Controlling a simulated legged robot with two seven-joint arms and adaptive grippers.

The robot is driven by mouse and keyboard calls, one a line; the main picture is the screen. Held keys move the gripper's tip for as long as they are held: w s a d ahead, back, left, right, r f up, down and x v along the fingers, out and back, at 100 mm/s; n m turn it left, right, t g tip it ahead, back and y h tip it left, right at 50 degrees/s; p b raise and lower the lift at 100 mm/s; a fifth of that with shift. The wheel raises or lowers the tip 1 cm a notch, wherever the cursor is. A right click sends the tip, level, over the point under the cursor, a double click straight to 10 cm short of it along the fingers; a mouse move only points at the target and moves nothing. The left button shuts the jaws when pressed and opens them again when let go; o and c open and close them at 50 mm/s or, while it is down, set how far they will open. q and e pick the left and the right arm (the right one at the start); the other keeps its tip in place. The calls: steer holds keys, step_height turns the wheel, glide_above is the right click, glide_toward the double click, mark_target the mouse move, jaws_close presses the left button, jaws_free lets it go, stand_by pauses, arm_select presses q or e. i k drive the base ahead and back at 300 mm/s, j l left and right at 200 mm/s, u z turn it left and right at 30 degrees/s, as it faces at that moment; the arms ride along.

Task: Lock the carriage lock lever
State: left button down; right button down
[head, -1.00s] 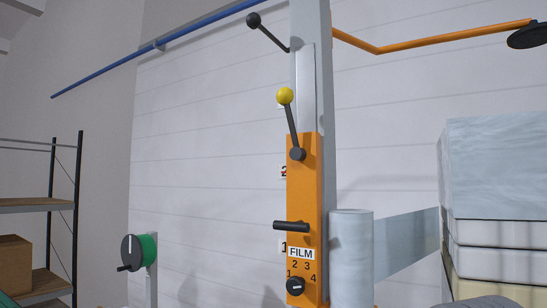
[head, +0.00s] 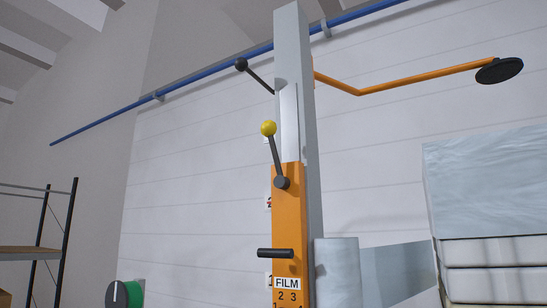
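A dark lever with a yellow ball knob (head: 268,128) is pivoted near the top of the orange carriage (head: 290,222), on a grey mast (head: 294,55). It points up and leans slightly left. A second dark lever with a black ball knob (head: 241,65) sticks out up and left from the mast, above the carriage. A black horizontal handle (head: 275,253) is on the carriage, above a FILM label (head: 287,283). Which lever is the carriage lock cannot be read from any label. Neither of my grippers is in view.
A film roll (head: 338,272) stands right of the carriage, its film stretching to a wrapped load (head: 490,200). An orange arm (head: 420,83) with a black disc (head: 499,70) extends right overhead. A green dial (head: 126,295) and a shelf rack (head: 40,245) are at left.

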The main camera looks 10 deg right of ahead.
mark_target(268, 128)
steer(key=i+j+z, duration=0.25)
steer(key=j, duration=0.5)
steer(key=i+j+z, duration=0.1)
steer(key=j+z, duration=0.15)
steer(key=j, duration=0.55)
steer(key=j+z, duration=0.25)
steer(key=j, duration=0.55)
